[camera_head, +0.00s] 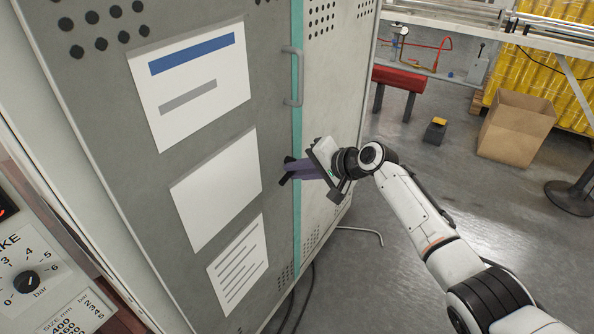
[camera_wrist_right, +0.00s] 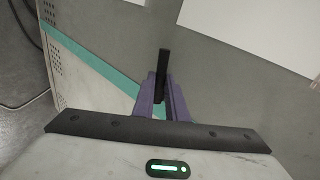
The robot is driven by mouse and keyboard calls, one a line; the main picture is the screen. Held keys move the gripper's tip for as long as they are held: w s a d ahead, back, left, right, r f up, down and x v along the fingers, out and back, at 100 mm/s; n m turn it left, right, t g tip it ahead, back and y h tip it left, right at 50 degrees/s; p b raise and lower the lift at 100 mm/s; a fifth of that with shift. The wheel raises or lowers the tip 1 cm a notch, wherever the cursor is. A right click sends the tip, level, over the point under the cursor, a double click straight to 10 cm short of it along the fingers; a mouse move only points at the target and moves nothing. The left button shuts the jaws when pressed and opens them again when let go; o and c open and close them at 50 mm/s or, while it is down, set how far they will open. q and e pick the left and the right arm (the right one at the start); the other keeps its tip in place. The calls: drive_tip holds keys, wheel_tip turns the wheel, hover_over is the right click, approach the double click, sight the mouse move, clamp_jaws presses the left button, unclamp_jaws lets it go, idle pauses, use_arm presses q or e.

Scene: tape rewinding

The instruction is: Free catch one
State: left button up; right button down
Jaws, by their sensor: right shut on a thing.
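A tall grey cabinet (camera_head: 215,110) has a teal strip (camera_head: 297,130) running down the edge of its door. My right gripper (camera_head: 290,170) reaches the door from the right, at about mid-height beside the strip. In the right wrist view its purple fingers (camera_wrist_right: 163,98) are shut on a narrow black catch (camera_wrist_right: 164,62), which stands out past the fingertips. The catch's base is hidden by the fingers. In the head view only a small dark end (camera_head: 284,181) shows at the fingertips. My left gripper is not in view.
A grey bar handle (camera_head: 292,77) is on the door above my gripper. White sheets (camera_head: 190,85) are on the cabinet. A control panel with a dial (camera_head: 26,281) is at the lower left. A cardboard box (camera_head: 515,130) and a red beam (camera_head: 399,79) stand behind; floor between is mostly clear.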

drive_tip(key=shift+a, duration=0.1)
drive_tip(key=c, duration=1.8)
unclamp_jaws()
drive_tip(key=shift+o, duration=0.2)
drive_tip(key=p+v, duration=0.1)
drive_tip(key=v, duration=0.9)
drive_tip(key=shift+r, duration=0.15)
drive_tip(key=s+d+f+n+h, duration=0.1)
drive_tip(key=s+f, duration=0.3)
drive_tip(key=f, duration=0.3)
drive_tip(key=s+d+f+h, duration=0.1)
drive_tip(key=s+f, duration=0.3)
drive_tip(key=f, duration=0.3)
drive_tip(key=s+d+f+n+h, duration=0.1)
drive_tip(key=s+f, duration=0.3)
drive_tip(key=s, duration=0.5)
drive_tip(key=s+d+f+n+h, duration=0.2)
drive_tip(key=s+d+f+n, duration=0.1)
drive_tip(key=s, duration=0.6)
drive_tip(key=s+d+f+n+t+h, duration=0.1)
drive_tip(key=s+d+f+n, duration=0.1)
drive_tip(key=s+f, duration=0.4)
drive_tip(key=s+d, duration=0.1)
drive_tip(key=s, duration=0.3)
drive_tip(key=shift+d+n, duration=0.4)
